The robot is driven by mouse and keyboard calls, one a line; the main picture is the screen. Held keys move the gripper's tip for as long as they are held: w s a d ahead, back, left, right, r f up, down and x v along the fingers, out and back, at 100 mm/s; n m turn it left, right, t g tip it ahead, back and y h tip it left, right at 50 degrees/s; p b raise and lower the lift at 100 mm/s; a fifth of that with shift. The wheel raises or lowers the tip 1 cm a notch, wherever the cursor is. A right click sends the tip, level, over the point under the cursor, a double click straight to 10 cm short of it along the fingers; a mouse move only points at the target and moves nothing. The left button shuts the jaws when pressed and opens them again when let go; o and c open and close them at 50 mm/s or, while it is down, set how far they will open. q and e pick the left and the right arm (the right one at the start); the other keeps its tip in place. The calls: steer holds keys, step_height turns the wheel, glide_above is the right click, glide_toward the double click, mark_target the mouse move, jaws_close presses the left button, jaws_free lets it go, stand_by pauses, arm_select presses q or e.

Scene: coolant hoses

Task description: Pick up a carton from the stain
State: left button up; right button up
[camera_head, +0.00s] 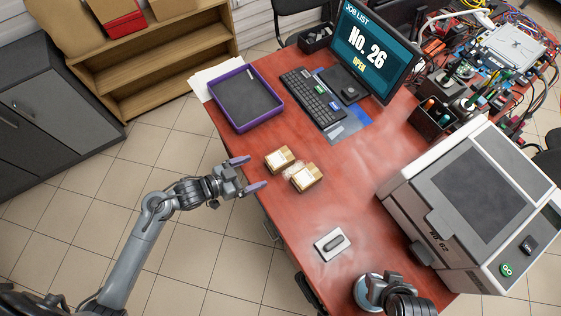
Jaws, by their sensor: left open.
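Two small brown cartons with white labels lie on the red desk: one carton (280,159) is farther back and left, the other carton (305,178) nearer and right. My left gripper (248,174) is open and empty at the desk's left edge. Its two purple fingertips point toward the cartons, with a gap between them and the cartons. Dark rounded parts at the bottom right look like my right arm; no right fingers can be made out.
A purple-rimmed tray (279,98) stands behind the cartons, with a keyboard (312,98) and monitor (372,50) beyond. A white plate with a dark handle (332,243) lies nearer the front. A large grey machine (480,200) fills the right. Desktop right of the cartons is clear.

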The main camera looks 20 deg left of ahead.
mark_target(272, 162)
arm_select(q)
steer(key=shift+w+f, duration=0.3)
steer(key=shift+f, duration=0.05)
arm_select(e)
steer(key=shift+s+f, duration=0.1)
steer(key=shift+f, duration=0.5)
arm_select(q)
steer(key=b+x, duration=0.1)
steer(key=x, duration=0.3)
steer(key=shift+w+r, duration=0.1)
steer(key=shift+w, duration=0.25)
arm_select(e)
steer(key=shift+w+f, duration=0.25)
steer(key=shift+w, duration=0.2)
arm_select(q)
steer(key=shift+w+d, duration=0.2)
steer(key=shift+w, duration=0.05)
steer(key=shift+w+d+f+b, duration=0.3)
steer(key=shift+w+f+b, duration=0.1)
steer(key=shift+w, duration=0.15)
arm_select(e)
steer(key=shift+a+f, duration=0.2)
steer(key=shift+f, duration=0.05)
arm_select(q)
steer(key=shift+b+x, duration=0.5)
steer(key=shift+x, duration=1.6)
arm_select(e)
steer(key=shift+f, duration=0.5)
arm_select(q)
steer(key=shift+c, duration=0.2)
